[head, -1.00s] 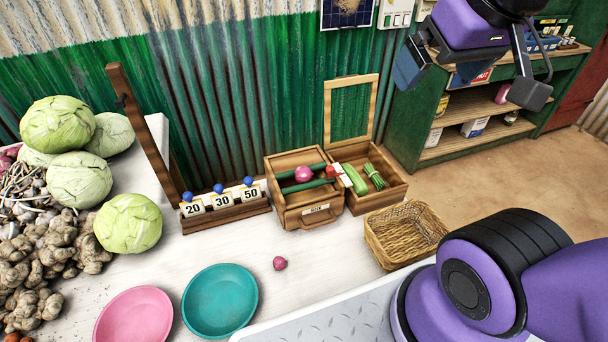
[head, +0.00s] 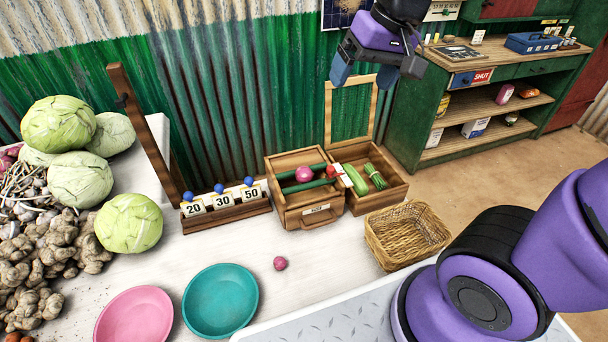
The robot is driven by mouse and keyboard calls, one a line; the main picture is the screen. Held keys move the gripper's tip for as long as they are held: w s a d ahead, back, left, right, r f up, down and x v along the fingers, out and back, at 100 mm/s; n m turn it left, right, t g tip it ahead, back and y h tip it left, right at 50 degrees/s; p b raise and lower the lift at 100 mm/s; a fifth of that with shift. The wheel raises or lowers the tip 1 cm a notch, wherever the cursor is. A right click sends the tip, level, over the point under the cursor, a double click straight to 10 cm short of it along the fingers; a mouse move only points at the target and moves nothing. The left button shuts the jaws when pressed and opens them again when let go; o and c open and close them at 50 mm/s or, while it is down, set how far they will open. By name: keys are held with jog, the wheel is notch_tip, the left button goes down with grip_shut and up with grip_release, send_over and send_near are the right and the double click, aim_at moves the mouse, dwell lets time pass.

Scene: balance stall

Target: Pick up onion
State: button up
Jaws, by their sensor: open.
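A small pink-red onion (head: 280,263) lies on the white table, right of the teal plate and in front of the wooden box. A larger pink round thing, perhaps another onion (head: 303,174), sits in the left compartment of the wooden box (head: 318,213) beside dark green rods. My gripper (head: 362,78) is up in the air at the top of the head view, above and behind the box. Its fingers are apart and nothing shows between them. It is well away from the small onion.
A pink plate (head: 135,318) and a teal plate (head: 220,302) lie at the front. A wicker basket (head: 407,233) stands right of the box. Number cards (head: 222,201), a wooden post (head: 145,130) and cabbages (head: 128,224) are to the left. Table around the small onion is clear.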

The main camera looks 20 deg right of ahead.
jog(key=w+a+f+g, duration=0.2)
jog(key=w+a+f, duration=0.2)
jog(key=w+f, duration=0.65)
jog(key=h, duration=0.6)
send_near(307, 171)
jog(key=shift+t, duration=0.4)
jog(key=x, duration=0.5)
jog(key=shift+w+a+f, duration=0.25)
jog(key=shift+w+f, duration=0.05)
jog(key=shift+s+x, duration=0.2)
jog(key=shift+x, duration=2.8)
jog(key=shift+a+f, duration=0.1)
jog(key=shift+a, duration=0.1)
jog(key=c, duration=1.1)
jog(key=shift+r, duration=0.5)
jog(key=r, duration=0.1)
jog(key=s+r, duration=0.1)
jog(key=shift+s+r, duration=0.15)
jog(key=shift+r, duration=0.2)
jog(key=s, duration=0.9)
jog(key=s+r, duration=0.1)
jog(key=s, duration=0.4)
jog(key=shift+s+r, duration=0.15)
jog(key=shift+s, duration=0.2)
